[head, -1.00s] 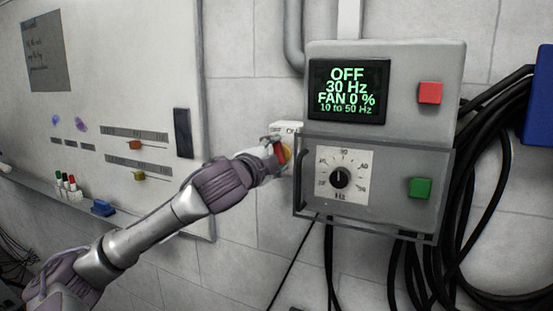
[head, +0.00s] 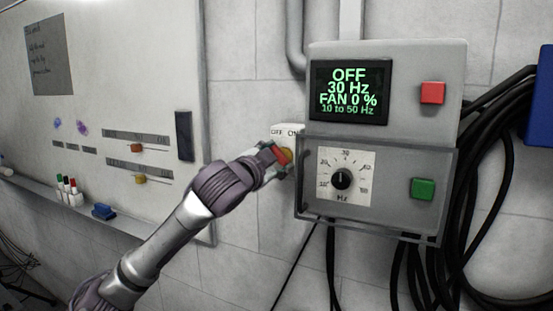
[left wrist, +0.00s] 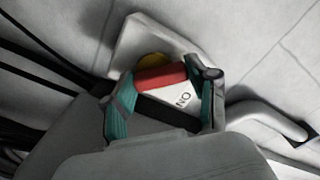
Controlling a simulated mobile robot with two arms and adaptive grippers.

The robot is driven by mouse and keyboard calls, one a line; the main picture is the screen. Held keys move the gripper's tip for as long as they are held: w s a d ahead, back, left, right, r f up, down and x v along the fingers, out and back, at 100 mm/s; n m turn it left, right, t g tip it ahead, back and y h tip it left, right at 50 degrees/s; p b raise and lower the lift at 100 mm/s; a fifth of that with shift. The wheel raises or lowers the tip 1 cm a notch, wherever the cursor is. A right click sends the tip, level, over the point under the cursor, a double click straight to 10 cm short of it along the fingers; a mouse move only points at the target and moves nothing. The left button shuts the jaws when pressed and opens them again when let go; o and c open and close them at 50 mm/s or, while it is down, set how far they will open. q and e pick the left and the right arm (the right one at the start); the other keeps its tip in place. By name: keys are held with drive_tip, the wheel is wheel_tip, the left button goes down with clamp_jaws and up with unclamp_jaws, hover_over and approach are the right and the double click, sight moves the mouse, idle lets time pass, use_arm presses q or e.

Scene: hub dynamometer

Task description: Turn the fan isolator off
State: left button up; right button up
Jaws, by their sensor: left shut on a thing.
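The fan isolator is a small white box (head: 287,131) marked OFF and ON, on the wall at the left side of the grey control unit. Its red handle (head: 283,156) sits on a yellow disc. My left gripper (head: 276,154) is at the isolator and shut on the red handle. In the left wrist view the red handle (left wrist: 160,77) lies between the teal fingers, with the yellow disc (left wrist: 153,60) partly hidden behind it. The word ON shows beside the handle; OFF is hidden there. My right gripper is not in view.
The grey control unit (head: 408,66) has a screen (head: 349,91) reading OFF, 30 Hz, FAN 0 %, a red button (head: 432,93), a green button (head: 423,189) and a dial (head: 341,178) behind a clear framed cover. Black cables (head: 480,160) hang at right. A whiteboard (head: 100,100) is at left.

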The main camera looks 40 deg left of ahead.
use_arm(q)
drive_tip(key=shift+f, duration=0.1)
drive_tip(key=o, duration=1.1)
drive_tip(key=shift+o, duration=0.2)
drive_tip(key=v, duration=1.2)
